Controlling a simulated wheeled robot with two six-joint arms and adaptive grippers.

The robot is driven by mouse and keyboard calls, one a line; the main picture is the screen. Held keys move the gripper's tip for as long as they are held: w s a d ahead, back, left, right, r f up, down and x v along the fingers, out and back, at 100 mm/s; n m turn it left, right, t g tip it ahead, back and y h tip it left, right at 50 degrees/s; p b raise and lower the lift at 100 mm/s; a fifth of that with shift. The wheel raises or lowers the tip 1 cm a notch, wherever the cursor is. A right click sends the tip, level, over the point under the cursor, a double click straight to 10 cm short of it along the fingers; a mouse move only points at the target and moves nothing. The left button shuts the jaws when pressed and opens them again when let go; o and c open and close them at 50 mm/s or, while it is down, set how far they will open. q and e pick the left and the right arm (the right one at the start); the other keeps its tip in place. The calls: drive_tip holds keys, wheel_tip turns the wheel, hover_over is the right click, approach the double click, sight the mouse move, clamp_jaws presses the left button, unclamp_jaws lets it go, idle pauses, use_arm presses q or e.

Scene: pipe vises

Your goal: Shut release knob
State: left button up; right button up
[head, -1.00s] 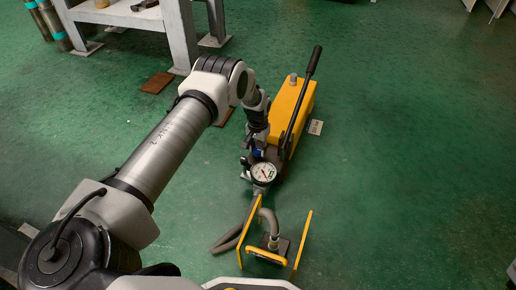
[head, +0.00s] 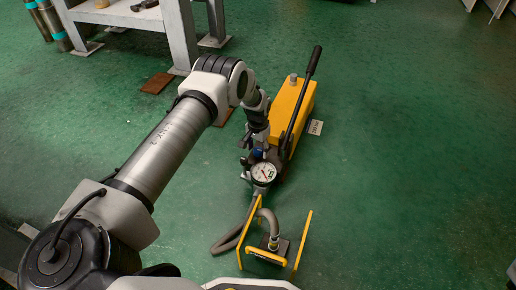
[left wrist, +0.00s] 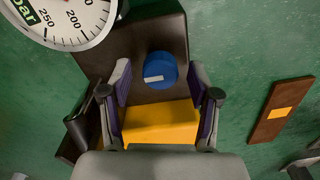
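The blue release knob (left wrist: 161,70) sits on the dark end block of the yellow hand pump (head: 289,108). A white mark shows on its top in the left wrist view. My left gripper (left wrist: 160,80) is open, with one finger on each side of the knob. A gap shows between the knob and each finger. In the head view, my left gripper (head: 254,151) is at the near end of the pump, just behind the gauge, and only a bit of blue shows there. My right gripper is not in view.
A round pressure gauge (head: 264,173) stands close by the gripper. The black pump lever (head: 300,100) slopes up along the pump's right side. A yellow frame (head: 301,245) and a grey hose (head: 228,242) lie nearer. The green floor to the right is clear.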

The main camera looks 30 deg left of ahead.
sight(258, 150)
use_arm(q)
drive_tip(key=shift+r, duration=0.1)
wheel_tip(258, 150, up, 12)
idle(0.4)
idle(0.3)
